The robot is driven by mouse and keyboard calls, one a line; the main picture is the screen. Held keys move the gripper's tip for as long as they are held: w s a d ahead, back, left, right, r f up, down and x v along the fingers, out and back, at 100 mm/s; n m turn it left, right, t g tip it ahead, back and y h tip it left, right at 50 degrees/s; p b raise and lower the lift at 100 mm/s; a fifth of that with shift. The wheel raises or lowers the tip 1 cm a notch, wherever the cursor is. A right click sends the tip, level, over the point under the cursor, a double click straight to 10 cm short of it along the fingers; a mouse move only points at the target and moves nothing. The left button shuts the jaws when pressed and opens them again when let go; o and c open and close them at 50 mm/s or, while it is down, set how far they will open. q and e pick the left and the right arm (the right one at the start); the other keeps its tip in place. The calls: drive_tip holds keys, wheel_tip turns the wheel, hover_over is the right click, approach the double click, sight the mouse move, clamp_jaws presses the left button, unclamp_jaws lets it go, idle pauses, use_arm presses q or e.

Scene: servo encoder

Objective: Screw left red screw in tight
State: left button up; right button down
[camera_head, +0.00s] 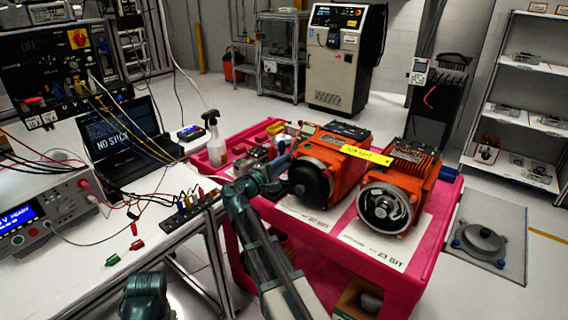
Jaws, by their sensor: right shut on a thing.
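Two orange servo motors stand side by side on a pink cart (440,230): the left motor (338,148) has a dark round front, and the right motor (413,170) has a silver-rimmed round front. My right arm comes up from the bottom centre. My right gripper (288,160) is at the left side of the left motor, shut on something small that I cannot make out. I cannot make out the left red screw. Part of my left arm shows at the bottom left; its gripper is out of view.
A yellow label (366,154) lies across the motors' tops. A spray bottle (214,138) stands behind my right arm. The left workbench (100,262) holds a laptop (112,138), a power supply (42,212) and loose cables. Open floor lies behind the cart.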

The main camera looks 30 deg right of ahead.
drive_tip(key=c, duration=0.7)
unclamp_jaws()
drive_tip(key=v, duration=1.3)
drive_tip(key=shift+s+a, duration=0.1)
drive_tip(key=shift+a, duration=0.25)
drive_tip(key=s+a+f+m+g+y+p, duration=0.1)
drive_tip(key=s+a+f+g+y+p, duration=0.1)
drive_tip(key=s+a+f+y, duration=0.2)
drive_tip(key=s+a+f+m+g+y+p, duration=0.1)
drive_tip(key=s+a+f+y, duration=0.4)
drive_tip(key=s+a, duration=0.5)
drive_tip(key=s+a+f+g+y+p, duration=0.4)
drive_tip(key=s+a+y+p, duration=0.1)
drive_tip(key=a, duration=0.4)
drive_tip(key=shift+s+a+f+m+y, duration=0.15)
drive_tip(key=shift+s+y, duration=0.1)
drive_tip(key=shift+s, duration=0.2)
drive_tip(key=shift+s+d+f+m+y, duration=0.1)
drive_tip(key=shift+s+y, duration=0.1)
drive_tip(key=shift+s, duration=0.25)
drive_tip(key=shift+s+a+f+m+y, duration=0.15)
drive_tip(key=shift+s+y, duration=0.1)
drive_tip(key=shift+s, duration=0.15)
